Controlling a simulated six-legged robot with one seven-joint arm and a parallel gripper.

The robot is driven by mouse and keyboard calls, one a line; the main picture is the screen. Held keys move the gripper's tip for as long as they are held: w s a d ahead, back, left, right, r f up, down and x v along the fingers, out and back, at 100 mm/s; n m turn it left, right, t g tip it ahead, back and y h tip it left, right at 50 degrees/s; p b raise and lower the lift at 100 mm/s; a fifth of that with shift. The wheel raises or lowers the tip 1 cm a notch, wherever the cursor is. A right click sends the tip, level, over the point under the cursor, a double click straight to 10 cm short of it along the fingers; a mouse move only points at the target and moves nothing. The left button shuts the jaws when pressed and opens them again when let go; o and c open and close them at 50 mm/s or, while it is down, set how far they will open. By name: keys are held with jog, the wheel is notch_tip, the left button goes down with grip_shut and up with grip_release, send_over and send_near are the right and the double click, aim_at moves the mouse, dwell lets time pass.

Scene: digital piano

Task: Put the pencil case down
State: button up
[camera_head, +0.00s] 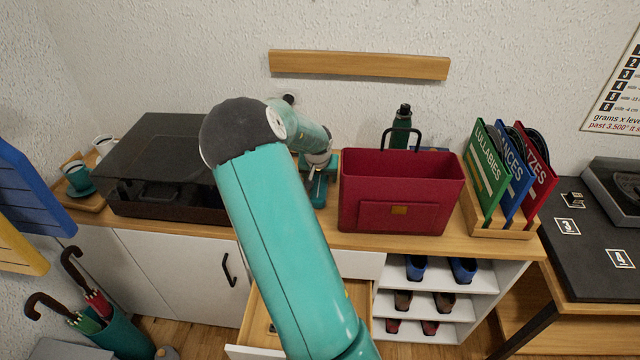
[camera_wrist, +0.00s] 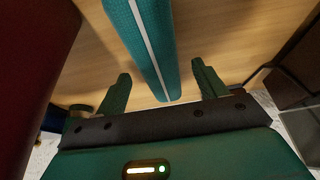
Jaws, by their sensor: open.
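The teal pencil case (camera_wrist: 150,45) with a pale zip line shows in the wrist view, over the wooden cabinet top. Its near end lies between the two fingers of my gripper (camera_wrist: 164,88), which is open with a gap on both sides of the case. I cannot tell whether the case rests fully on the wood. In the head view my gripper (camera_head: 318,182) is low over the cabinet top (camera_head: 350,241), left of the red box. There the case is hard to separate from my teal gripper and arm.
The red box (camera_head: 400,219) with a black handle stands close on the right. A dark lidded unit (camera_head: 150,150) stands left. Upright record sleeves (camera_head: 487,170) stand in a wooden rack further right. A dark green bottle (camera_head: 401,128) is behind the box. A drawer (camera_head: 262,325) is open below.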

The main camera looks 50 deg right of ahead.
jog(key=x, duration=0.2)
jog(key=shift+d+f, duration=0.1)
jog(key=shift+f, duration=0.15)
jog(key=c, duration=1.2)
jog(key=shift+r, duration=0.15)
